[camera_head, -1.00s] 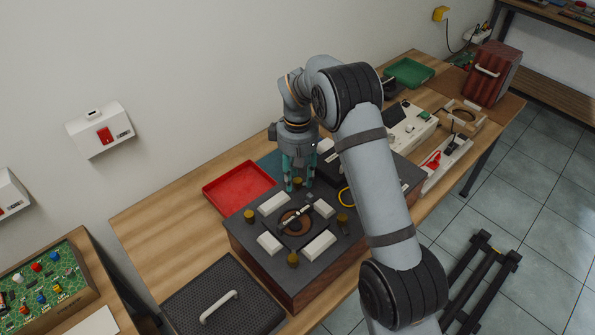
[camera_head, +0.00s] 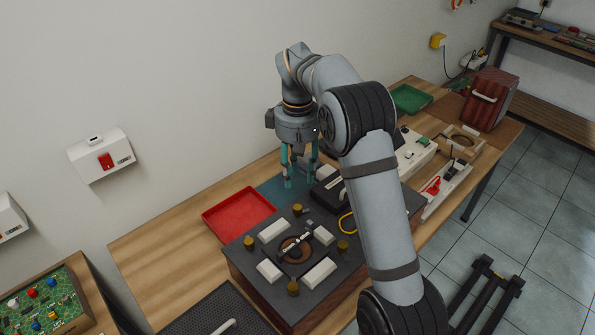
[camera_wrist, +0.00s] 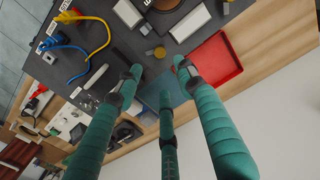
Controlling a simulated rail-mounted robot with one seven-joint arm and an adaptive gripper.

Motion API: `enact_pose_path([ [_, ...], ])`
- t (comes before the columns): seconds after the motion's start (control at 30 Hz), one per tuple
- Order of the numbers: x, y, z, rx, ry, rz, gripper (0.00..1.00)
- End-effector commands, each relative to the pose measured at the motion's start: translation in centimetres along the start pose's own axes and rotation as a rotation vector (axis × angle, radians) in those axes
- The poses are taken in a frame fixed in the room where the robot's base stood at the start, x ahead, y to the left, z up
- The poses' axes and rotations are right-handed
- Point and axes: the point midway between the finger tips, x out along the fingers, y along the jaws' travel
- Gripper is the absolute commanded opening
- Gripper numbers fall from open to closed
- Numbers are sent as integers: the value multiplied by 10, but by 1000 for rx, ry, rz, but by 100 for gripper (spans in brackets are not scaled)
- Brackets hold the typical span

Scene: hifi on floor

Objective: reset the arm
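My gripper (camera_head: 301,182) hangs from my raised arm above the back edge of the dark-topped box (camera_head: 258,245) in the head view, near the blue mat. Its teal fingers point down and stand apart with nothing between them. In the wrist view my gripper (camera_wrist: 160,85) shows three spread teal fingers, open and empty. Below them are the blue mat (camera_wrist: 165,90), the dark box top and the red tray (camera_wrist: 215,62). My forearm hides part of the box's right side in the head view.
The box top carries white blocks (camera_head: 319,272), brass knobs (camera_head: 293,289) and a round central part. A red tray (camera_head: 238,213) lies left of it. A black mesh lid (camera_head: 205,318) is at the front. A green tray (camera_head: 411,99) and red case (camera_head: 490,98) stand farther right.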

Motion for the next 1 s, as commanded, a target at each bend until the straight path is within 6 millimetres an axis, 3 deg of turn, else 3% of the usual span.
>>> enact_pose_path([
  [0.27, 1, 0, 0, 0, -1, 0, 39],
  [0.43, 12, 0, 1, -1, -4, 0, 39],
  [1.0, 108, 0, 1, 1, -3, -1, 39],
])
